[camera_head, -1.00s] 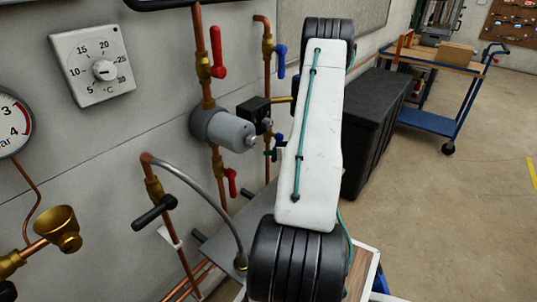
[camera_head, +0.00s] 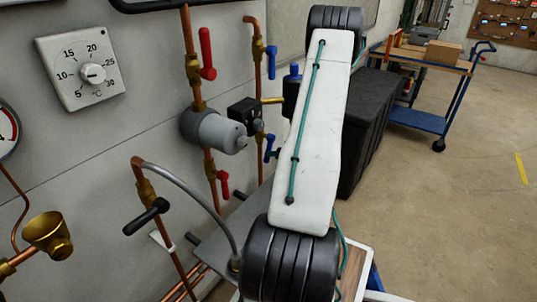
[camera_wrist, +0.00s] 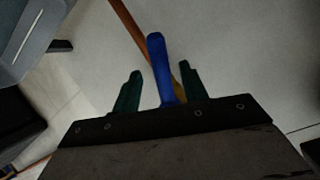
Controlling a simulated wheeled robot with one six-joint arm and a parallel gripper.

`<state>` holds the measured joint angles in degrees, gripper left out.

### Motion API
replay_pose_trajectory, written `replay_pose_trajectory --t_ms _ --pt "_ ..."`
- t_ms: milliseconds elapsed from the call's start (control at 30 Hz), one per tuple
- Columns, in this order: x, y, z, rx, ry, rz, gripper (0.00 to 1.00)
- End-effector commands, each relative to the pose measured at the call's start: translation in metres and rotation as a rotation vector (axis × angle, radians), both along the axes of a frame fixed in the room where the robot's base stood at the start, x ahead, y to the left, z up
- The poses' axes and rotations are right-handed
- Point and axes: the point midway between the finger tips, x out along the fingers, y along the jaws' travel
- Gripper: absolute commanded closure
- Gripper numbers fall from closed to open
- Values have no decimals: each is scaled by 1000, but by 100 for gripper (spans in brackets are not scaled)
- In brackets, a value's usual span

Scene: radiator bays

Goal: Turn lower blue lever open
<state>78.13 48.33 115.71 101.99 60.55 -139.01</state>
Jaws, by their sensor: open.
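The lower blue lever (camera_head: 269,146) sits on the right copper pipe, just left of my arm, below the upper blue lever (camera_head: 271,58). In the wrist view the lower blue lever (camera_wrist: 159,62) stands between my two green fingertips, with a brass fitting and copper pipe behind it. My gripper (camera_wrist: 160,78) is open around the lever, with a visible gap on both sides. In the head view my gripper (camera_head: 277,153) shows only as a small green tip beside the lever; the rest is hidden by my arm.
Red levers (camera_head: 207,55) and a grey cylindrical unit (camera_head: 213,131) are on the pipe to the left. A black-handled valve (camera_head: 147,217) with a grey hose is nearer.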

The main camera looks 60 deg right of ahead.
Motion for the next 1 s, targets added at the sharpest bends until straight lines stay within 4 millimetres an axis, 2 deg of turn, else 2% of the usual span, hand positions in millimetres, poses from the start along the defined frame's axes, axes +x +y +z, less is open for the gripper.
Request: replay_pose_trajectory --t_ms 133,433,567,600,633,667,767,1000 --pt "-14 1 6 0 1 -2 57" --pt "-16 2 7 1 0 0 57" --pt "-24 0 4 6 1 -15 93" --pt "-32 -1 -2 19 3 -30 100" --pt "-40 1 -9 34 5 -43 100" --pt "-48 5 -16 64 -3 -61 100" --pt "-56 11 -20 240 -52 -138 100" --pt "-72 27 -28 826 -197 -378 100"
